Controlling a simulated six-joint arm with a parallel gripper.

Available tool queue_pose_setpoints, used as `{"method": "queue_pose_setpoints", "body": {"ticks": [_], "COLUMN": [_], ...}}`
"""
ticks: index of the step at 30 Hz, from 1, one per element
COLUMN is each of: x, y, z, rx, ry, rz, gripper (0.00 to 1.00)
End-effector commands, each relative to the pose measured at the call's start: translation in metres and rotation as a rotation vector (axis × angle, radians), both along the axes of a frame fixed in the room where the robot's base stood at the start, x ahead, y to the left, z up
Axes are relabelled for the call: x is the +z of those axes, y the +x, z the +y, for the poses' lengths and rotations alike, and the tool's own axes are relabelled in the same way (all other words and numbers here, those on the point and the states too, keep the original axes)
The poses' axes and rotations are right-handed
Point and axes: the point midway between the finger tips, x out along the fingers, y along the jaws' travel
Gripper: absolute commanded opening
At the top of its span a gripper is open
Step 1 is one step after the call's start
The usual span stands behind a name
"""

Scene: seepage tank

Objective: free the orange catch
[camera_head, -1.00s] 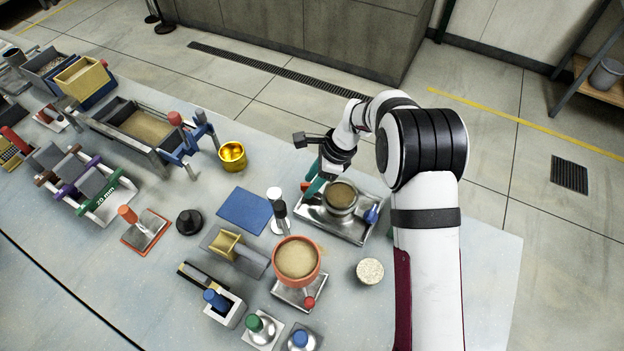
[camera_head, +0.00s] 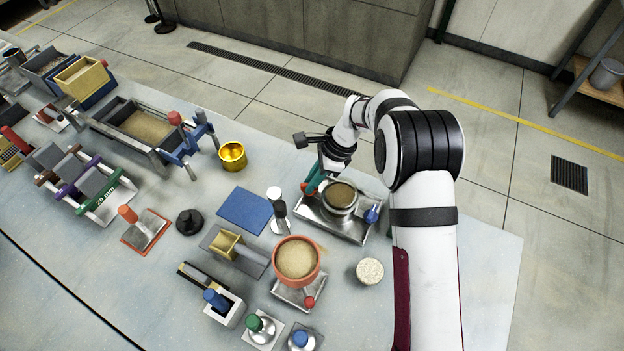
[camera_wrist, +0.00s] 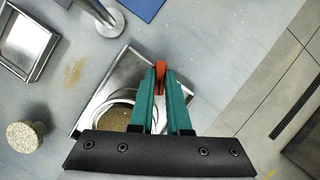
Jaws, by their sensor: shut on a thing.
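The orange catch (camera_wrist: 161,66) sits between the teal fingertips of my gripper (camera_wrist: 161,78) in the wrist view, and the jaws are shut on it. In the head view, my gripper (camera_head: 312,184) is at the left side of a metal pot of sand (camera_head: 341,196), and a bit of the orange catch (camera_head: 305,187) shows beside the fingers. The pot stands on a metal tray (camera_head: 333,226); it also shows in the wrist view (camera_wrist: 117,100), partly hidden by my fingers. The fingers hide the catch's lower part.
A blue catch (camera_head: 372,214) is at the pot's right side. A metal post (camera_head: 278,212) stands left of the tray. A red-rimmed sand bowl (camera_head: 298,259) and a speckled disc (camera_head: 369,271) stand nearer the front. The bench edge lies beyond the tray.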

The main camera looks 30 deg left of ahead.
Motion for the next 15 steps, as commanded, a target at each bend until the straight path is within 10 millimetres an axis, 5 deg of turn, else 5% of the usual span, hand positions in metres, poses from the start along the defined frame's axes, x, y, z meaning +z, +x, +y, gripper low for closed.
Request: {"method": "queue_pose_setpoints", "body": {"ticks": [15], "x": [0.0003], "y": [0.0024], "z": [0.0024], "rx": [0.457], "ry": [0.0], "rz": [0.0], "gripper": [0.0]}}
